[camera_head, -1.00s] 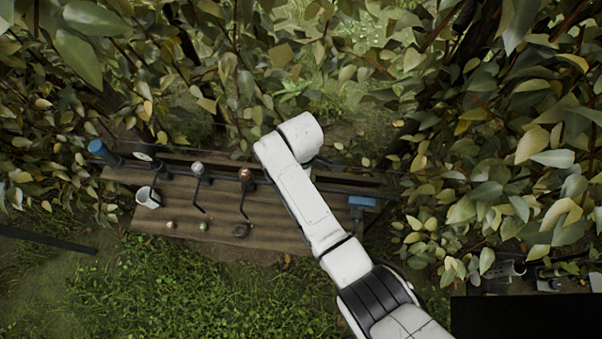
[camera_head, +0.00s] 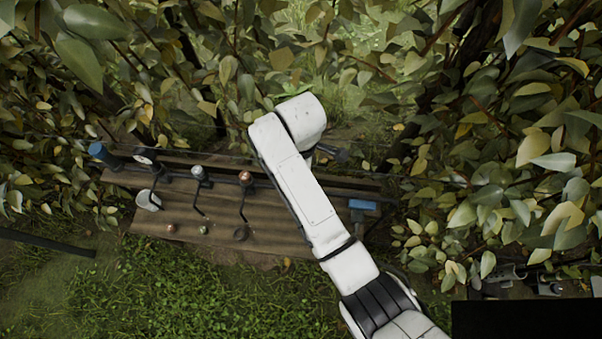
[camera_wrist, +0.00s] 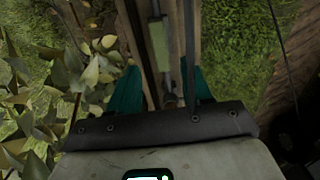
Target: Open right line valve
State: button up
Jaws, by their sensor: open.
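A dark pipe line runs along a wooden board (camera_head: 270,240) in the head view. A blue handle-like block (camera_head: 362,205) sits at its right end, to the right of my arm. I cannot tell for sure which part is the right line valve. My gripper (camera_head: 330,153) shows only in part beyond the white arm link. In the wrist view my gripper (camera_wrist: 160,70) has two teal fingers spread apart. A narrow pipe with a pale green block (camera_wrist: 158,45) shows between them, with nothing clamped. The pipe behind my arm is hidden.
A grey-topped fitting (camera_head: 199,172) and a copper-topped fitting (camera_head: 245,178) stand left of my arm. A blue cylinder (camera_head: 101,153) and a pale cup (camera_head: 148,200) are farther left. Leafy branches (camera_head: 500,190) crowd the right side. Grass in front is open.

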jog(key=shift+r, duration=1.9)
